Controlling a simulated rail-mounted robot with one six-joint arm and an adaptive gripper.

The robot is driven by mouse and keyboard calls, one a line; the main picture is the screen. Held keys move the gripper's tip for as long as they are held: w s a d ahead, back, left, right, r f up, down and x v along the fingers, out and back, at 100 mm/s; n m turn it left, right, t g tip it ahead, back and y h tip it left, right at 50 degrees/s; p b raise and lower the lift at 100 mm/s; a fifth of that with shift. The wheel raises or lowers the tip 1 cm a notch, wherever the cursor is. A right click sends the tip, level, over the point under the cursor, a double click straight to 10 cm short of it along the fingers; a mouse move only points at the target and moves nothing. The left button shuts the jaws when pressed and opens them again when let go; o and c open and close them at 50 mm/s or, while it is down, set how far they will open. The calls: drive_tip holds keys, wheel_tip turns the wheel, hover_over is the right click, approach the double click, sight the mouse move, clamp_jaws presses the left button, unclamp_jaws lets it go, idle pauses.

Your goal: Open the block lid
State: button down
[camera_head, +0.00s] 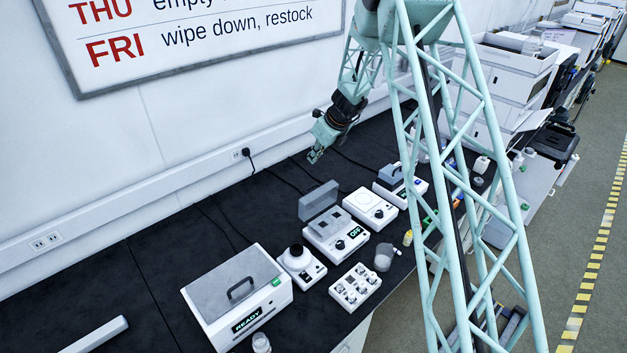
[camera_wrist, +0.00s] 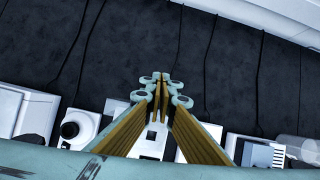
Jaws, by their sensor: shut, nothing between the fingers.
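The block heater (camera_head: 337,238) is a white box with a dark knob and a display reading OFF, in the middle of the device row. Its grey lid (camera_head: 318,201) stands raised at the back edge, and the square block on top is exposed. In the wrist view the block heater (camera_wrist: 149,145) shows partly behind my fingers; I cannot make out its lid there. My gripper (camera_head: 315,156) is above the bench near the wall, behind the heater and apart from the lid. In the wrist view my gripper (camera_wrist: 161,78) has its fingertips together with nothing between them.
A water bath (camera_head: 238,290) with a handled lid and a vortex mixer (camera_head: 301,262) stand left of the heater. A white hotplate (camera_head: 370,208) stands to its right, and a vial rack (camera_head: 355,287) in front. Cables run over the dark bench behind; the bench there is otherwise clear.

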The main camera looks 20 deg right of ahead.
drive_tip(key=s+a+n+g+h+b, duration=0.1)
drive_tip(key=s+n+h+b, duration=0.3)
drive_tip(key=n, duration=1.3)
drive_tip(key=shift+s+r+h+b, duration=0.3)
drive_tip(key=shift+s+b, duration=1.45)
drive_tip(key=shift+b, duration=0.5)
drive_tip(key=shift+a, duration=0.1)
drive_tip(key=shift+f, duration=0.25)
hover_over(317, 191)
drive_tip(key=shift+f+p, duration=0.4)
drive_tip(key=shift+f, duration=3.25)
drive_tip(key=shift+x, duration=1.1)
drive_tip(key=shift+w+a+f+p, duration=0.25)
drive_tip(key=shift+w+f, duration=0.3)
drive_tip(key=shift+f, duration=0.1)
drive_tip(key=shift+w+a+f+p, duration=0.3)
drive_tip(key=shift+w+f, duration=0.25)
drive_tip(key=shift+f, duration=0.15)
